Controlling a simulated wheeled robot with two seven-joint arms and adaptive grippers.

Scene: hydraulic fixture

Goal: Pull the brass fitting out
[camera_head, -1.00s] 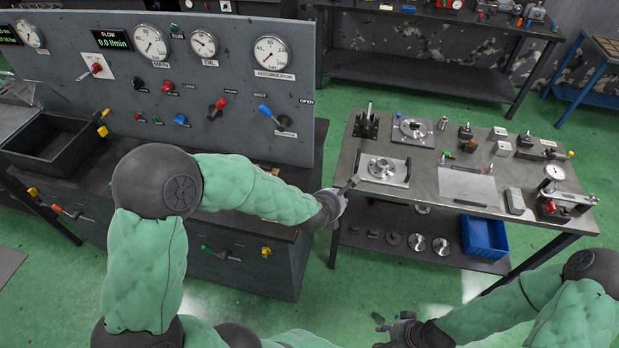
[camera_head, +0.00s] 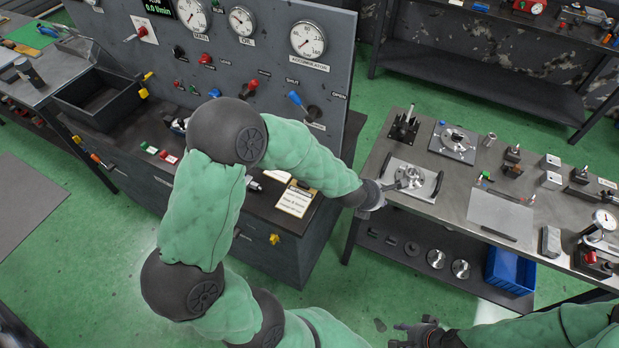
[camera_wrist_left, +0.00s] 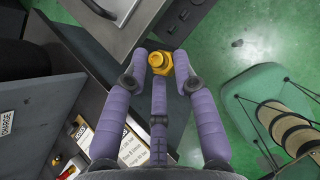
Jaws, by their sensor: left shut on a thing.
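A yellow brass fitting with a hex body and a round hole (camera_wrist_left: 160,62) sits between the fingertips of my left gripper (camera_wrist_left: 160,72) in the left wrist view. The fingers are closed around it, and it looks clear of any surface. In the head view my left gripper (camera_head: 384,188) is at the left edge of the steel table, beside a plate with a round flange and two handles (camera_head: 410,178). I cannot make out the fitting there. My right gripper (camera_head: 408,335) is at the bottom edge, away from the table, with its fingers apart and empty.
The steel table (camera_head: 460,198) carries several metal parts and a gauge stand (camera_head: 597,240). A blue bin (camera_head: 510,270) stands on its lower shelf. The grey hydraulic bench (camera_head: 285,225) with its gauge panel is at left. Green floor lies between them.

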